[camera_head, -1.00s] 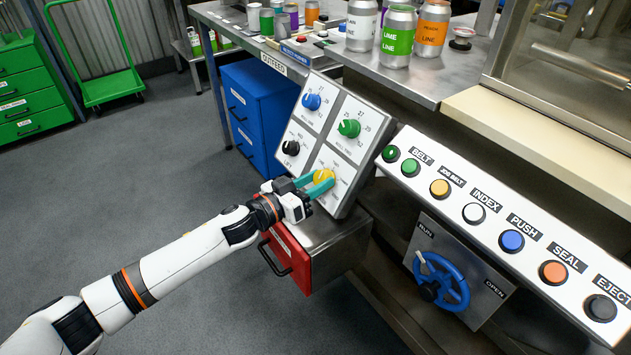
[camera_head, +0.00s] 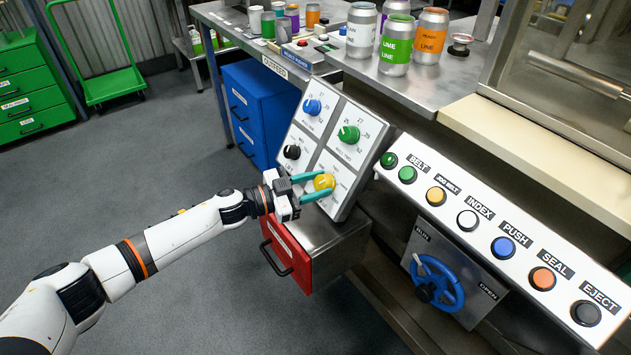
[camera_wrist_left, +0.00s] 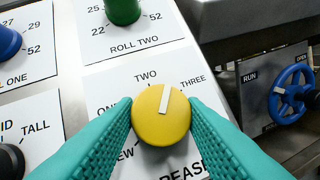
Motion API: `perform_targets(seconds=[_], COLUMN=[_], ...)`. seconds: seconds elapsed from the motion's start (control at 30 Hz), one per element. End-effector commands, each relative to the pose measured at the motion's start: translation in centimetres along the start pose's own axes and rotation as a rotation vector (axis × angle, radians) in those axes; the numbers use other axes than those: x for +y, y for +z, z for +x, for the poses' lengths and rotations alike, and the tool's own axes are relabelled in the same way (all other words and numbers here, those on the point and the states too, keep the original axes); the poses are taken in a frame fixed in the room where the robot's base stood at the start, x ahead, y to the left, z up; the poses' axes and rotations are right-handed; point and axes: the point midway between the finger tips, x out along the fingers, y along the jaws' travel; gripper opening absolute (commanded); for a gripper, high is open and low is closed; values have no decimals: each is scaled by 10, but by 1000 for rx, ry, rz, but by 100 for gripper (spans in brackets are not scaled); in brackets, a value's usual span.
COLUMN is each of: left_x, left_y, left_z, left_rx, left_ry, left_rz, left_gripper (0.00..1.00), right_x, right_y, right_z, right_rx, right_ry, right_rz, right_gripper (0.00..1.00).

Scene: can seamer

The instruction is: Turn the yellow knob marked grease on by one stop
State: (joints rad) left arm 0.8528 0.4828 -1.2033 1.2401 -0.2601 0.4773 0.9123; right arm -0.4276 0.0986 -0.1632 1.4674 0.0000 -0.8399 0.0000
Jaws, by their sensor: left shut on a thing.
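The yellow knob (camera_head: 324,182) sits at the lower right of the tilted grey panel (camera_head: 352,152). In the left wrist view the yellow knob (camera_wrist_left: 160,116) fills the middle, and its white mark points up and slightly right, between the words TWO and THREE. Part of the word GREASE shows below it. My left gripper (camera_head: 318,185) is shut on the knob, one teal finger on each side. The left gripper (camera_wrist_left: 160,122) hides some of the lettering around the knob. My right gripper is in neither view.
Blue (camera_head: 312,107), green (camera_head: 348,134) and black (camera_head: 292,152) knobs share the panel. A red drawer (camera_head: 284,258) is below. A button strip (camera_head: 480,215) and a blue handwheel (camera_head: 440,284) stand to the right. Cans (camera_head: 397,45) stand on the bench behind.

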Motion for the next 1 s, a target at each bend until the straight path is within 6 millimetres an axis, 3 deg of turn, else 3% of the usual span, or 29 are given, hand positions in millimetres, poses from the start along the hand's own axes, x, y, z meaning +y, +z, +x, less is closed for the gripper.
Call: perform_targets(seconds=[0.5, 1.0], left_x=[4, 4], left_y=[1, 1], left_z=[1, 0], left_rx=[18, 23], left_ry=[-192, -241], left_rz=[333, 416], left_gripper=[14, 14], right_x=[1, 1], right_y=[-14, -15], right_z=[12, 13], right_rx=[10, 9], right_ry=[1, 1], right_rz=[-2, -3], right_gripper=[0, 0])
